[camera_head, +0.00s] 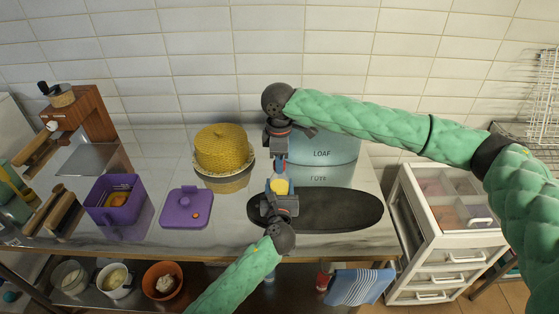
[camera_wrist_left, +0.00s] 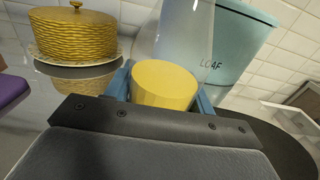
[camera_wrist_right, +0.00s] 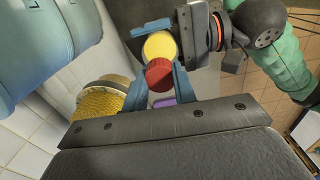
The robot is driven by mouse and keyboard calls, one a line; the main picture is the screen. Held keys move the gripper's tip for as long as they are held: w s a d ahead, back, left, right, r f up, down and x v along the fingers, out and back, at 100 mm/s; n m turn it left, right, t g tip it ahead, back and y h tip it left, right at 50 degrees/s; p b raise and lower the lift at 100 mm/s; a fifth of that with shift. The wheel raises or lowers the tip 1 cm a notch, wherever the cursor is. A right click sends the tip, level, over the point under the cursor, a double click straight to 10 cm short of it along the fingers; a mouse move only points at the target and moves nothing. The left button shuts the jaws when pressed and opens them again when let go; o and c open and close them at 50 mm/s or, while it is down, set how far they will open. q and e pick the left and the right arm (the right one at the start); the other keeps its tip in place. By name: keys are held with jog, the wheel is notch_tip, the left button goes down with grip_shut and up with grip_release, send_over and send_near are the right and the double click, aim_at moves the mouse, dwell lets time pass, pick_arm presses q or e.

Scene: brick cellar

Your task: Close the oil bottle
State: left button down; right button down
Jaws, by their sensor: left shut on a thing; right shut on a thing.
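The oil bottle (camera_head: 280,186) shows as a yellow body with a clear upper part. My left gripper (camera_head: 279,190) is shut around the yellow body (camera_wrist_left: 164,84), its blue fingers on either side. My right gripper (camera_head: 280,160) comes in from above and behind and is shut on a red cap (camera_wrist_right: 160,75). In the right wrist view the cap lies in line with the yellow body (camera_wrist_right: 160,46). The cap is hidden in the head view. I cannot tell whether cap and bottle mouth touch.
A dark oval board (camera_head: 345,210) lies under and right of the grippers. A pale blue loaf bin (camera_head: 325,148) stands close behind. A yellow woven dome (camera_head: 221,148), a purple lid (camera_head: 186,209) and a purple box (camera_head: 117,212) stand left.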

jog(key=shift+m, duration=0.8)
jog(key=c, duration=1.1)
grip_release()
jog(key=shift+o, duration=0.2)
notch_tip(320, 180, up, 12)
pick_arm(q)
jog(key=shift+c, duration=2.2)
grip_release()
